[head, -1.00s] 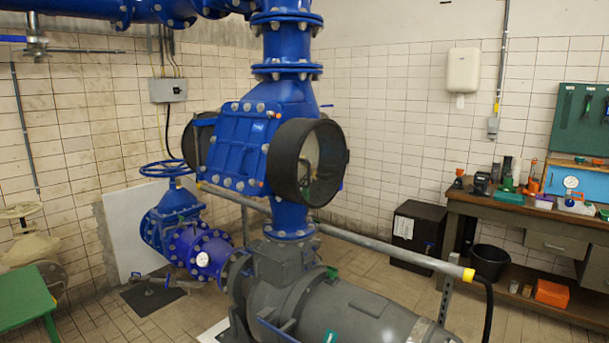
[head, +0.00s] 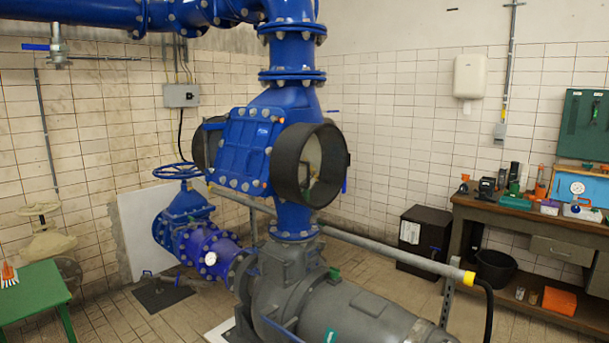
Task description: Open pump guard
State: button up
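A grey pump (head: 345,305) stands at the bottom centre, its motor end running toward the lower right and cut off by the frame edge. Small green tags sit on its top and side. A thin blue bar (head: 278,328) shows on its near left side. I cannot tell which part is the pump guard, or whether it is open or shut. A blue valve body (head: 251,150) rises above the pump, with a large black open-ended ring (head: 276,165) on its near side. My gripper is not in view.
A grey rail (head: 400,259) with a yellow end runs across behind the pump. A workbench (head: 500,212) with tools stands right, a black bucket (head: 495,267) below it. A green table (head: 35,298) is lower left. Tiled floor shows between table and pump.

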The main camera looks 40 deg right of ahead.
aim_at(328, 168)
jog(key=z, duration=0.1)
jog(key=i, duration=0.95)
jog(key=u, duration=0.05)
